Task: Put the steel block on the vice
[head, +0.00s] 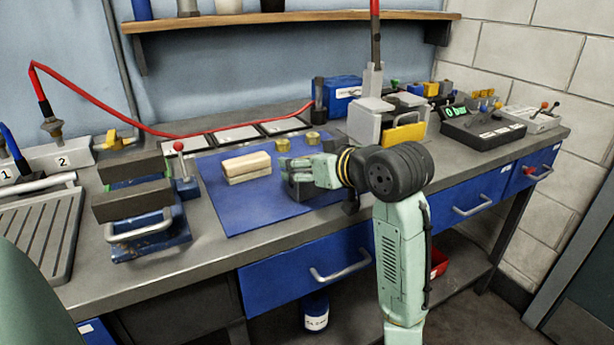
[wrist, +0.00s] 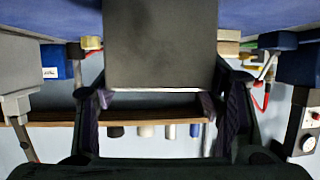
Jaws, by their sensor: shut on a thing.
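The steel block, a dark grey block, fills the upper middle of the wrist view (wrist: 160,45) between the two fingers of my gripper (wrist: 160,100). In the head view the block (head: 299,189) shows as a dark shape, partly hidden by my gripper (head: 292,172), over the right part of the blue mat. My gripper is shut on it. I cannot tell whether the block touches the mat. The vice (head: 150,232) stands at the left of the bench, with a blue body and two dark grey jaws with a gap between them. Nothing is seen lying on it.
Pale wooden blocks (head: 246,166) lie on the blue mat (head: 240,215) between my gripper and the vice. Two small brass pieces (head: 313,138) sit at the mat's back. A red-knobbed lever (head: 179,148) rises beside the vice. A grey machine (head: 372,120) stands behind my arm.

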